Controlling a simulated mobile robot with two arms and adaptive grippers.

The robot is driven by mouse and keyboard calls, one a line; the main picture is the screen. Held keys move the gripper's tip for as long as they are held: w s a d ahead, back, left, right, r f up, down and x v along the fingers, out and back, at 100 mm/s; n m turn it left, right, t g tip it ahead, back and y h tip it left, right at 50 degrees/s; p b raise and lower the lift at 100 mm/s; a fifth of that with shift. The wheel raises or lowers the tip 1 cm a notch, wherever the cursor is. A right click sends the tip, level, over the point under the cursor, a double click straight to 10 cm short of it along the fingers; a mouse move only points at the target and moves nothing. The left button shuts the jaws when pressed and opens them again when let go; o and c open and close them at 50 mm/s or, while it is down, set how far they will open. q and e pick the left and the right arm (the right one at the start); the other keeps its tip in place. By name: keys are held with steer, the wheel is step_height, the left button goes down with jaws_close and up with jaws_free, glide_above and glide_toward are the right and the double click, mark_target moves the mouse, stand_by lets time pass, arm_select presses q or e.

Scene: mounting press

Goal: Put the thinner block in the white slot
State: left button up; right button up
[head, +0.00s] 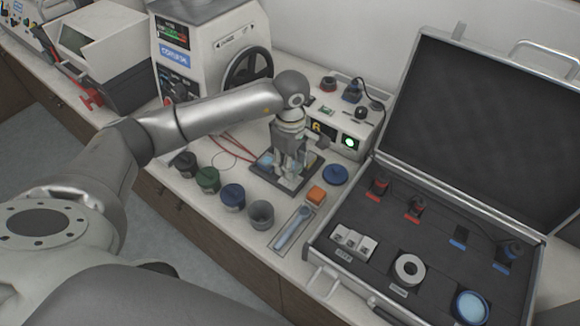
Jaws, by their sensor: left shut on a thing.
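My left gripper (288,181) points down over a dark base plate (262,174) on the bench. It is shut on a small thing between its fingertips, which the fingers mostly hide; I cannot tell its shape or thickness. A white slot cannot be made out clearly; the gripper covers much of the plate. My right gripper is not in view.
A control box (350,120) stands behind. An open case (390,292) fills the right side.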

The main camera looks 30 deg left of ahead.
arm_select(q)
step_height(320, 180, down, 2)
steer(key=shift+s+f+p, duration=0.1)
steer(key=shift+p, duration=0.45)
steer(key=shift+f+b, duration=0.3)
steer(key=shift+f, duration=0.05)
steer(key=o, duration=1.3)
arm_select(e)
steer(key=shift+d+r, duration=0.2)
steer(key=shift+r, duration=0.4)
arm_select(q)
steer(key=shift+r, duration=0.1)
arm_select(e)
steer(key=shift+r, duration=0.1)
arm_select(q)
steer(key=shift+r, duration=0.2)
step_height(320, 180, up, 11)
steer(key=b, duration=0.3)
steer(key=shift+f, duration=0.15)
steer(key=shift+r, duration=0.5)
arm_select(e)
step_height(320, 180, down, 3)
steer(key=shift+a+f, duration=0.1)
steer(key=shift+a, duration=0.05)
